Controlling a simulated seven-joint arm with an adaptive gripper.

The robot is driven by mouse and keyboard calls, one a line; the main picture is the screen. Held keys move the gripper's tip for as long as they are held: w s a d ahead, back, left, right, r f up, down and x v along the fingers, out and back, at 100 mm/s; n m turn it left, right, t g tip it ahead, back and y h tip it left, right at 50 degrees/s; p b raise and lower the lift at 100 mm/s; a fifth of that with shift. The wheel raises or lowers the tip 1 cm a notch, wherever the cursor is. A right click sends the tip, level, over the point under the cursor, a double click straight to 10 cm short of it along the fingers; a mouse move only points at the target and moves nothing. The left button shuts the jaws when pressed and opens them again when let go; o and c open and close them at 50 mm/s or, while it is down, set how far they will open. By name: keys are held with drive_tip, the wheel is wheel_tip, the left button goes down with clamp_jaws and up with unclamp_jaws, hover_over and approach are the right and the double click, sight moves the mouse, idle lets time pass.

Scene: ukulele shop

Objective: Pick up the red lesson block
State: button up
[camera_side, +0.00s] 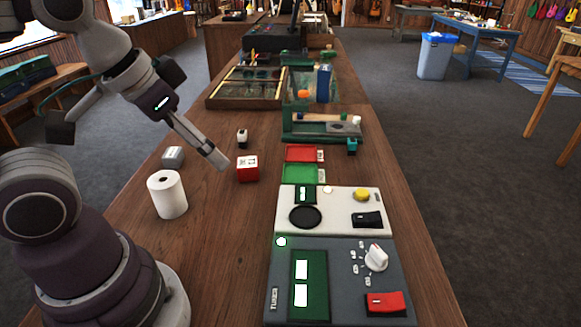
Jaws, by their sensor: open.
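The gripper is open and holds nothing that I can see. Its fingers overlap in this view, so the gap between them is hidden. I cannot tell whether a fingertip touches the block.
A small white-and-black item (242,138) is behind the red block. A red tray (303,153), a green tray (298,174) and a tuner box (340,282) lie to the right.

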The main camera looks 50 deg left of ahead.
drive_tip(key=shift+o, duration=0.7)
drive_tip(key=n+g+y, duration=0.3)
drive_tip(key=n+y, duration=0.1)
drive_tip(key=n, duration=0.7)
hover_over(247, 162)
drive_tip(key=s+d, duration=0.2)
drive_tip(key=d, duration=0.1)
wheel_tip(247, 162, down, 10)
drive_tip(key=x, duration=1)
drive_tip(key=shift+d+f, duration=0.15)
drive_tip(key=shift+f, duration=0.1)
drive_tip(key=c, duration=1.2)
